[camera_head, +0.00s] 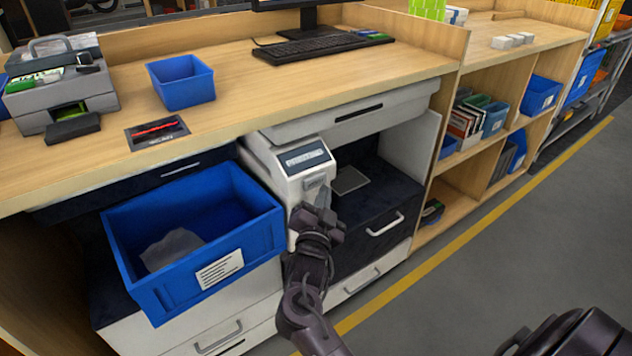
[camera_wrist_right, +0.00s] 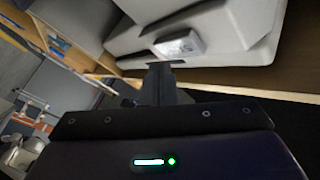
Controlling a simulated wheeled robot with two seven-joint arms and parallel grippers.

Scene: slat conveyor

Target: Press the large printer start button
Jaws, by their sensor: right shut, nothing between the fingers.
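The white printer (camera_head: 272,160) stands on the shelf under the counter, with a dark display panel on its sloped front. Its large start button, a light grey raised block (camera_head: 316,182), sits below the display; it also shows in the right wrist view (camera_wrist_right: 180,46). My right gripper (camera_head: 322,198) is shut and empty, with its fingertips just in front of the button. In the right wrist view the fingertips (camera_wrist_right: 160,68) point at the button's lower edge; I cannot tell whether they touch it.
A blue crate (camera_head: 150,215) holding a clear bag stands left of the printer. The counter (camera_head: 240,75) overhangs it, with a small blue bin (camera_head: 181,82), a label printer (camera_head: 58,85) and a keyboard (camera_head: 310,46). Open floor (camera_head: 480,260) lies at the right.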

